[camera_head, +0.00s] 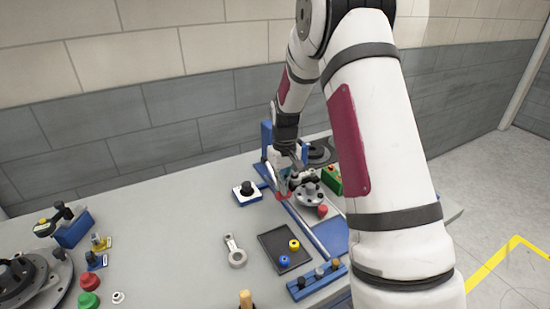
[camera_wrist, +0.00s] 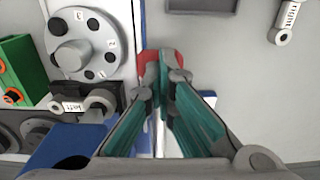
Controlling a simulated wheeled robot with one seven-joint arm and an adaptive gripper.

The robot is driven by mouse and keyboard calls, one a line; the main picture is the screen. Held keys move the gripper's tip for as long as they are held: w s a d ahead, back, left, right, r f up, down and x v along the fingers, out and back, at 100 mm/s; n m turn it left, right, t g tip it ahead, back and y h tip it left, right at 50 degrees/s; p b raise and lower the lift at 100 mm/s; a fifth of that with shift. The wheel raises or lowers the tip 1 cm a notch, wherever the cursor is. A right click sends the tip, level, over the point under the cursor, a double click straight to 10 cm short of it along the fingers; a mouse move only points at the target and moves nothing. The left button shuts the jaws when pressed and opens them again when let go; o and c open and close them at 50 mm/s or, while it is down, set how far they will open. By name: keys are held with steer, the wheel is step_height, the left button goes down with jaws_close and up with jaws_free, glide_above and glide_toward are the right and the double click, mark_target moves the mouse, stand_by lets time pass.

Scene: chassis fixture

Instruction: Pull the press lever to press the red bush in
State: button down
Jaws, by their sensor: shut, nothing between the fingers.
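My gripper (camera_head: 281,192) is shut and empty, pointing down over the rear part of the blue-edged fixture. In the wrist view its closed fingertips (camera_wrist: 164,62) lie over a red rounded part (camera_wrist: 146,60), partly hidden behind them. I cannot tell whether this is the red bush or part of the lever, or whether the fingers touch it. A red knob-like piece (camera_head: 322,210) sits in front of the grey round flange. A blue upright (camera_head: 267,138) stands behind my gripper and may be the press. I cannot clearly make out the press lever; my arm hides part of the fixture.
The grey numbered flange (camera_wrist: 85,45) and a green box (camera_wrist: 22,68) are close beside my gripper. A dark tray (camera_head: 266,245) with yellow and blue rings lies in front. A white block with a black knob (camera_head: 247,188) and a wrench-like part (camera_head: 235,252) lie left.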

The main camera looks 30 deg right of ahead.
steer(key=shift+s+r+p, duration=0.25)
steer(key=shift+r+p, duration=0.25)
steer(key=shift+r, duration=1.05)
steer(key=shift+s+r+p, duration=0.2)
steer(key=shift+r+p, duration=0.25)
steer(key=shift+r, duration=1.1)
step_height(320, 180, up, 10)
steer(key=w, duration=0.1)
steer(key=shift+w, duration=0.15)
steer(key=shift+f, duration=0.1)
